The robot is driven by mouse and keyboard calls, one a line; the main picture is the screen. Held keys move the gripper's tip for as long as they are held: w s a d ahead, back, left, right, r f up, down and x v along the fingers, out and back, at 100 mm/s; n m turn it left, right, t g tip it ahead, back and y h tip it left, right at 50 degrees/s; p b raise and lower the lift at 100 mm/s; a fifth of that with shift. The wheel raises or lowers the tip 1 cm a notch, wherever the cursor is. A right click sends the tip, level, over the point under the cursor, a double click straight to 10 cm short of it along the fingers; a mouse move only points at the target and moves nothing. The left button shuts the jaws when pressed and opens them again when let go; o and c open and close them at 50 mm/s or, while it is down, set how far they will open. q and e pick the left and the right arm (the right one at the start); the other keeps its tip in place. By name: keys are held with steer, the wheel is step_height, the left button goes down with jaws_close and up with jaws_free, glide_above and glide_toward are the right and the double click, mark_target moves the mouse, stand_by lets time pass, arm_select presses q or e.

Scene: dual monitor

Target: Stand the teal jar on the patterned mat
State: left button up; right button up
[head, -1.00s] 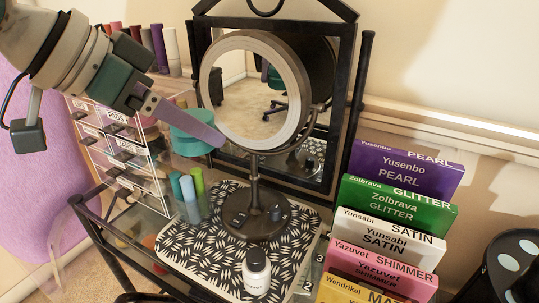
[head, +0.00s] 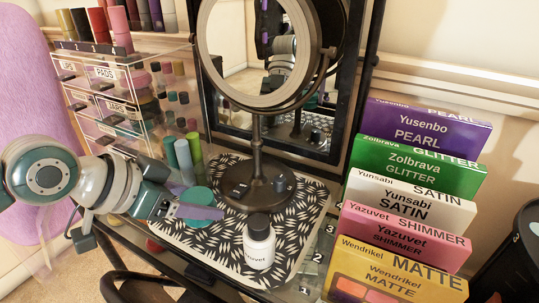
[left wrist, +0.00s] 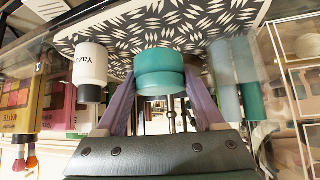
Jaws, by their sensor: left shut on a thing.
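The teal jar (head: 199,195) is between the purple fingers of my left gripper (head: 192,202), over the left part of the black-and-white patterned mat (head: 205,244). In the left wrist view the jar (left wrist: 159,68) sits between the two fingertips (left wrist: 160,88), with the patterned mat (left wrist: 190,25) just beyond it. The gripper is shut on the jar's sides. The jar looks upright, but I cannot tell whether its base touches the mat. My right gripper is not in view.
A white bottle (head: 259,243) stands on the mat right of the jar. A mirror on a dark stand (head: 257,190) is behind. Teal, pale and green tubes (head: 184,160) stand close behind the gripper. A clear drawer unit (head: 115,95) is at left, and labelled boxes (head: 410,215) at right.

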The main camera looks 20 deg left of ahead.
arm_select(q)
steer(key=shift+f+b, duration=0.8)
steer(key=shift+f, duration=1.2)
steer(key=shift+f, duration=0.15)
steer(key=o, duration=1.4)
